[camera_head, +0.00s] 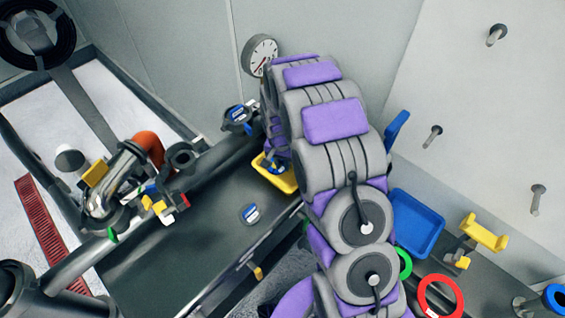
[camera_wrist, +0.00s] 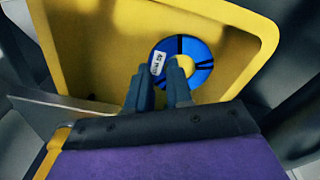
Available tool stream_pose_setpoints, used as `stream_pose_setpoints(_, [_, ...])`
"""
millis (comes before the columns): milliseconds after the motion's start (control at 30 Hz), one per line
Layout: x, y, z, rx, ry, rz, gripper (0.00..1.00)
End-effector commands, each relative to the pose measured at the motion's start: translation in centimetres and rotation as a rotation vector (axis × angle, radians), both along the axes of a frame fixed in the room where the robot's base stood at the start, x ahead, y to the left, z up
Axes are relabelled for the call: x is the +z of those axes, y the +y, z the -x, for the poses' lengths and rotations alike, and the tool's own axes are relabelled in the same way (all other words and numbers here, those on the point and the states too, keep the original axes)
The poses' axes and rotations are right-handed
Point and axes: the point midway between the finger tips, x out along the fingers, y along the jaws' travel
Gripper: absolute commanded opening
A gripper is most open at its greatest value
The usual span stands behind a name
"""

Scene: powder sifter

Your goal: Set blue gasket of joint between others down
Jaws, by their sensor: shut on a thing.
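The blue gasket (camera_wrist: 203,73) is a round disc with dark lines, a white label and a yellow middle, seen in the wrist view. It is within the yellow tray's (camera_wrist: 90,50) outline; I cannot tell whether it touches the floor. My gripper (camera_wrist: 172,66) is shut on it at its near edge, fingers partly covering it. In the head view my gripper (camera_head: 274,150) is down at the yellow tray (camera_head: 286,186), mostly hidden by my arm. A little blue shows there.
A pipe joint (camera_head: 125,180) stands left. A blue tray (camera_head: 417,222), a green ring (camera_head: 405,263) and a red ring (camera_head: 425,291) lie right of my arm.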

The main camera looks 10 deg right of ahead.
Motion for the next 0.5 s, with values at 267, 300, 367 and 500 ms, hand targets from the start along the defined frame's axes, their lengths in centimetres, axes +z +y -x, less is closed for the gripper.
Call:
stream_pose_setpoints(267, [-1.2, 0.0, 0.1, 0.001, 0.009, 0.001, 0.00])
stream_pose_setpoints(300, [-1.3, 0.0, 0.2, 0.000, 0.010, 0.001, 0.00])
stream_pose_setpoints(367, [-1.6, 0.0, 0.2, 0.000, 0.012, 0.001, 0.00])
stream_pose_setpoints(500, [-1.9, -0.1, 0.3, 0.000, 0.019, 0.001, 0.23])
